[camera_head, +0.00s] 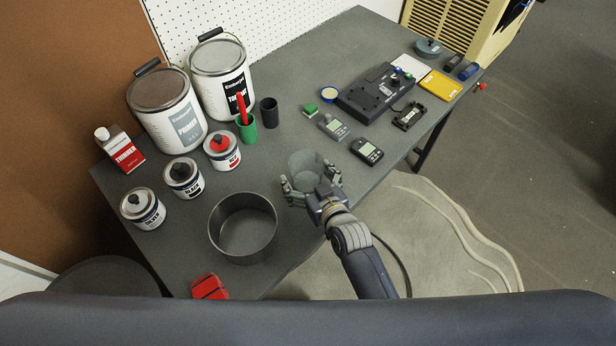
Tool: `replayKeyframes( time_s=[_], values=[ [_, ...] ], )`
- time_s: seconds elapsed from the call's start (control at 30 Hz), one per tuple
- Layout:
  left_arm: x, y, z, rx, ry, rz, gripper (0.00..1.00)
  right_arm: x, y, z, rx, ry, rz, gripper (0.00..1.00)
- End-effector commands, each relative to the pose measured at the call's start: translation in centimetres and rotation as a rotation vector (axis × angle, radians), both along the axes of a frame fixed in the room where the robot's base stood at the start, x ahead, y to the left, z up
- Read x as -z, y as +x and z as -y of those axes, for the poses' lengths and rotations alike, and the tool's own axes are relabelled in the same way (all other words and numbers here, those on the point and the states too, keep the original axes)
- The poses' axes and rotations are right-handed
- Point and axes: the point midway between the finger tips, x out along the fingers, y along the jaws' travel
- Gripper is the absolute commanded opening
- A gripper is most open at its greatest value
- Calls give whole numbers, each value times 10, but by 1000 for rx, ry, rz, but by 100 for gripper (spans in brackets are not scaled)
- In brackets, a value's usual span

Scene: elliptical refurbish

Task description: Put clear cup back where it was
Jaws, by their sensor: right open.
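The clear cup (304,164) stands on the grey table near its front edge, just beyond my right gripper. It is see-through, and its lower near side is partly covered by the gripper. My right gripper (306,186) is open, with its fingers spread toward the cup's near side. I cannot tell whether the fingers touch the cup. My left gripper is not in view.
A large dark round pot (243,257) stands left of my gripper. Two small meters (367,151) (333,127) lie right of the cup. A green cup (247,130) and several paint cans (221,151) stand behind left. A red object (209,287) lies at the front edge.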

Motion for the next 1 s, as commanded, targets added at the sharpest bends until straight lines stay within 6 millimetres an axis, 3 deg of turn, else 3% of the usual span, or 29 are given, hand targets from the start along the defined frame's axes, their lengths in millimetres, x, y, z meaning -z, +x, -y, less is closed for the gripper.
replayKeyframes(
  time_s=[0.17, 0.7, 1.0],
  values=[
    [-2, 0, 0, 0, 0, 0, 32, -6, -6, 3, 0, 0, -1, 86],
    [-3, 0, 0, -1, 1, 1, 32, -43, -91, 39, -1, -1, -1, 86],
    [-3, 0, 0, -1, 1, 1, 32, -50, -102, 44, 0, 0, 1, 86]
  ],
)
